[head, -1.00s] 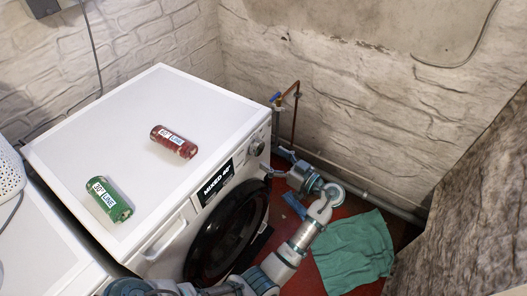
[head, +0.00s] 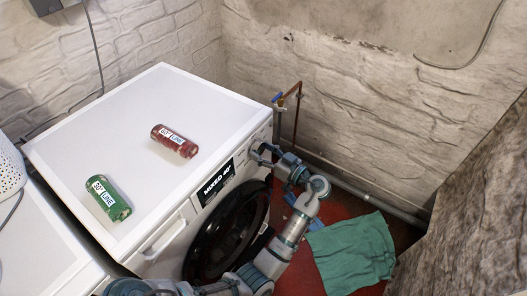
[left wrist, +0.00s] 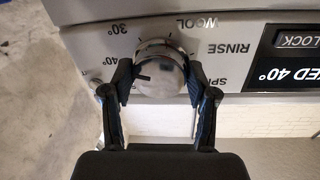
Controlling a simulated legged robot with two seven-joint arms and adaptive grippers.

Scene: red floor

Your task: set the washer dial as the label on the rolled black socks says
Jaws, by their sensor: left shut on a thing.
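The washer (head: 125,110) is white, with a round dark door at its front. Its silver dial (left wrist: 160,68) is between the fingers of my left gripper (left wrist: 160,84), which is shut on it. The dial's dark mark points left, towards 40°. 30°, WOOL, RINSE and part of SPIN show around it. In the head view, my left gripper (head: 262,153) hides the dial. The display (head: 216,183) reads MIXED 40°. No rolled black socks show. A red roll (head: 185,149) and a green roll (head: 119,211), both labelled, lie on the washer top. My right gripper is not in view.
A green cloth (head: 350,253) lies on the red floor to the right of my left arm. Pipes (head: 345,180) run along the back wall. A white perforated basket (head: 8,170) stands at the left edge. The washer top is mostly clear.

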